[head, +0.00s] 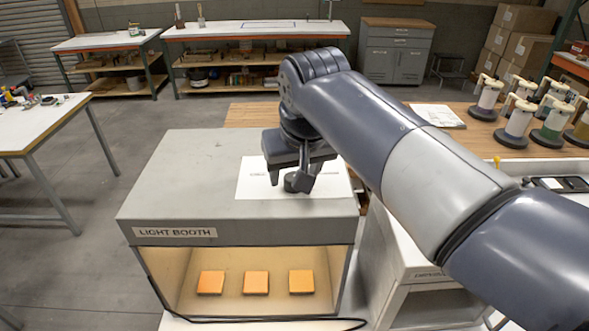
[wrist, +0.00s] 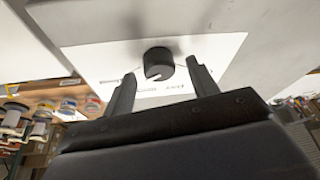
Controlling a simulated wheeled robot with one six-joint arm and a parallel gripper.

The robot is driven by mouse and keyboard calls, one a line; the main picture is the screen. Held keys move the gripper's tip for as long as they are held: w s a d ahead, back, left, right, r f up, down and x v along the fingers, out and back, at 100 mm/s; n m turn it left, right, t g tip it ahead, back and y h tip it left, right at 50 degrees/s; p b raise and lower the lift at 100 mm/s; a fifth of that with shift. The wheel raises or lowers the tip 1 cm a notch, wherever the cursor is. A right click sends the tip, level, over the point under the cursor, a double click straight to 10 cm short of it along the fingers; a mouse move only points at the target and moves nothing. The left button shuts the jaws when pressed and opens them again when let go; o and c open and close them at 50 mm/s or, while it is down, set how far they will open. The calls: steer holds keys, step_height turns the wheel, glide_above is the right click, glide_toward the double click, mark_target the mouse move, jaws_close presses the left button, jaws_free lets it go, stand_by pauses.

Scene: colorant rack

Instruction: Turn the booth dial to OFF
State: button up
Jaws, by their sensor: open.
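The light booth (head: 165,205) is a grey box with a lit interior. A white sheet or plate (head: 252,184) lies on its top and also shows in the wrist view (wrist: 90,62). The dial (wrist: 158,62) is a round black knob with a pale mark on its lower edge. It stands on the white plate. Small printed words beside it appear upside down and are too small to read. My gripper (wrist: 161,70) is open, with one finger on each side of the dial and visible gaps to it. In the head view my gripper (head: 289,180) is low over the booth top and partly covers the dial.
Three orange samples (head: 256,282) lie inside the booth. A second grey-white cabinet (head: 400,250) stands at right, under my arm. Behind it a wooden counter (head: 245,114) holds several capped jars (head: 518,118). A black cable (head: 250,320) runs along the front.

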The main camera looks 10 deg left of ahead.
steer(key=shift+w+f, duration=0.15)
steer(key=shift+f, duration=0.25)
steer(key=shift+c, duration=0.4)
steer(key=c, duration=0.9)
